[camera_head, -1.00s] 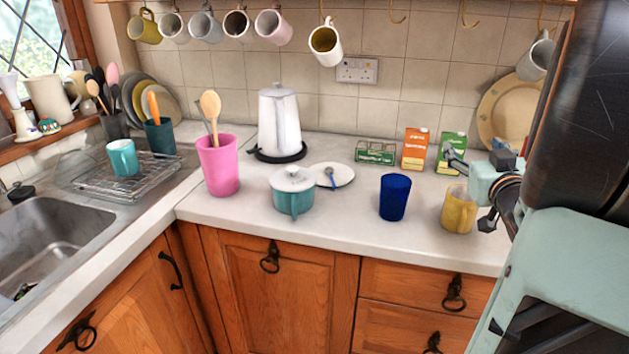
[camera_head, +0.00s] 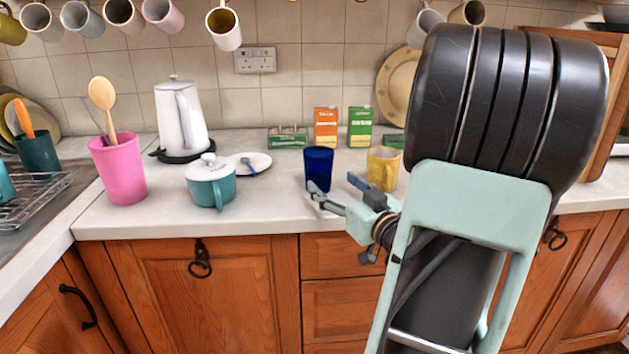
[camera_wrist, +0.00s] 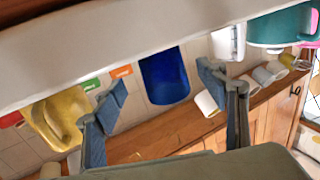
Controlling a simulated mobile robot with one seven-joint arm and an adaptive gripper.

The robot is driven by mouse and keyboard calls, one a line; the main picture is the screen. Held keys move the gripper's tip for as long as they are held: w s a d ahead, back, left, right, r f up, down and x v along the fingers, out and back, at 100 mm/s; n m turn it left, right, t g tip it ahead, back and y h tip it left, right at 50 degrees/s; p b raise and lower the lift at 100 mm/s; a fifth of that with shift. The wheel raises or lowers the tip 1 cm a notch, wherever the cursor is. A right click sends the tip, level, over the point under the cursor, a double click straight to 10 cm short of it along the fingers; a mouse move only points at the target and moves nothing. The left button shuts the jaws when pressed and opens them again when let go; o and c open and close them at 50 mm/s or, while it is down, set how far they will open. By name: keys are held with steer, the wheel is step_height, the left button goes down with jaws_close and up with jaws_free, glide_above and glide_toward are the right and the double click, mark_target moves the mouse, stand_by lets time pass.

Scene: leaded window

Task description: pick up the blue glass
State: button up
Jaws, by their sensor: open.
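The blue glass (camera_head: 318,162) stands upright on the counter, left of a yellow mug (camera_head: 383,168). My gripper (camera_head: 335,187) is open and empty in front of the glass, low and slightly to its right; one finger overlaps the lower part of the glass in the head view. In the wrist view, which is upside down, the blue glass (camera_wrist: 166,78) shows between my two spread fingers (camera_wrist: 162,84), beyond their tips. I cannot tell exactly how far the tips are from it.
The yellow mug (camera_wrist: 58,120) is close beside one finger in the wrist view. A teal lidded pot (camera_head: 212,183), a saucer (camera_head: 257,160) and a pink utensil holder (camera_head: 118,172) stand left. Small boxes (camera_head: 326,127) stand behind. The counter front (camera_head: 265,215) is clear.

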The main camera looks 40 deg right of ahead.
mark_target(324, 176)
steer(key=w, duration=0.2)
steer(key=w+b, duration=0.1)
steer(key=w, duration=0.2)
steer(key=w+d, duration=0.1)
steer(key=w, duration=0.1)
steer(key=shift+w+f+b, duration=0.1)
steer(key=shift+w+b, duration=0.15)
steer(key=shift+b, duration=0.05)
steer(key=shift+c, duration=0.4)
steer(key=c, duration=1.3)
steer(key=shift+c, duration=0.5)
steer(key=shift+r, duration=0.25)
